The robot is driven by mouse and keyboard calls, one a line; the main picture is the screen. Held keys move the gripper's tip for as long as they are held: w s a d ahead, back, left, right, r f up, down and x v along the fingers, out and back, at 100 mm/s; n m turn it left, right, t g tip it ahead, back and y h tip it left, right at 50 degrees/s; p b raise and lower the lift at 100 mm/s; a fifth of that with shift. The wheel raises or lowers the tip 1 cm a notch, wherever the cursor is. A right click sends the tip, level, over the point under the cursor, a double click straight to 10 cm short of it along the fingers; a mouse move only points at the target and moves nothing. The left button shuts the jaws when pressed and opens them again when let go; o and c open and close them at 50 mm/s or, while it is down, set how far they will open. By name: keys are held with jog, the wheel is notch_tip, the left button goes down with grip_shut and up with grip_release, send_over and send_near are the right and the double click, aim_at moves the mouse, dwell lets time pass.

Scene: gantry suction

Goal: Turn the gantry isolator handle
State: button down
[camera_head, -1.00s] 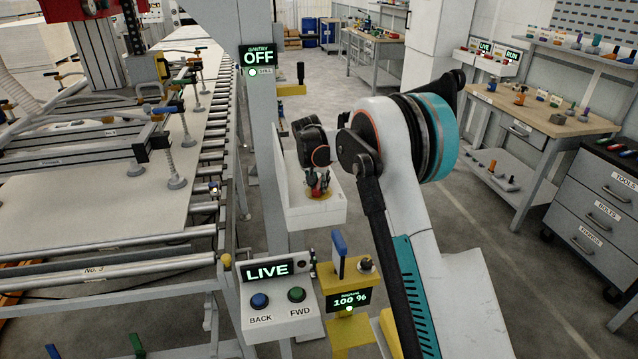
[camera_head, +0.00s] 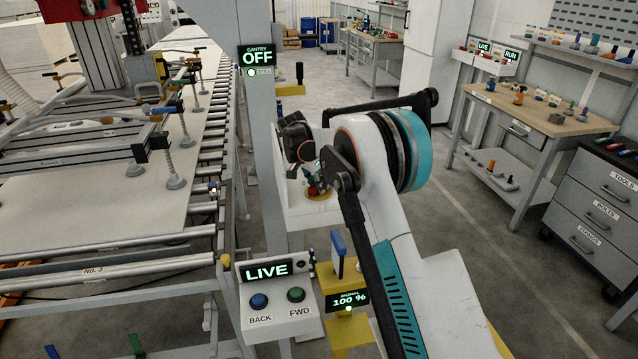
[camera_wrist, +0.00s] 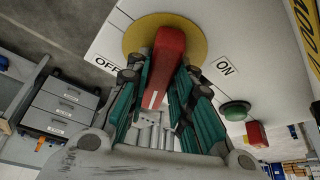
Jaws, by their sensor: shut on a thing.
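The isolator handle (camera_wrist: 165,62) is red and stands on a yellow disc (camera_wrist: 190,28) on a white box (camera_wrist: 265,50). In the wrist view it lies between the teal fingers of my gripper (camera_wrist: 158,85), which is shut on it. An OFF label (camera_wrist: 107,64) is left of the handle and an ON label (camera_wrist: 225,67) right of it. In the head view my gripper (camera_head: 315,183) is tilted over the box (camera_head: 312,216), and only a little red and yellow shows there. The gantry display (camera_head: 257,57) reads OFF.
A green button (camera_wrist: 235,111) and a red block (camera_wrist: 256,133) are beside the handle. In the head view, a LIVE panel (camera_head: 277,312) and a yellow post with a blue lever (camera_head: 338,243) stand just in front. The roller conveyor (camera_head: 215,165) is at left.

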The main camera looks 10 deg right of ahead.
jog(key=c, duration=1.4)
grip_release()
jog(key=shift+r, duration=0.1)
jog(key=v, duration=1.2)
